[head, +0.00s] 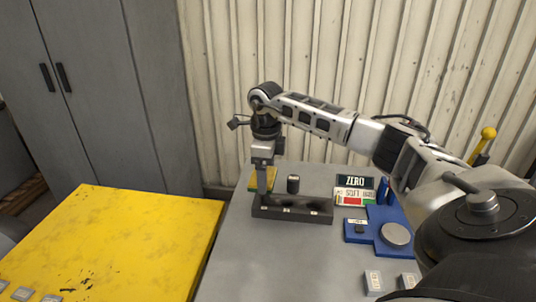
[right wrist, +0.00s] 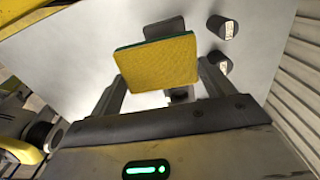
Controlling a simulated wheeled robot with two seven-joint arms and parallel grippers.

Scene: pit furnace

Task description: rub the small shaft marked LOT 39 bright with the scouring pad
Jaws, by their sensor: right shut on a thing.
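My right gripper (head: 263,184) is shut on the scouring pad, a yellow pad with a green layer (head: 256,182). It holds the pad at the left end of a dark block (head: 322,216) with small pale labels; I cannot tell whether pad and block touch.
A blue fixture (head: 362,232) with a round grey disc (head: 396,235) lies right of the block. A yellow table (head: 130,235) is at left.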

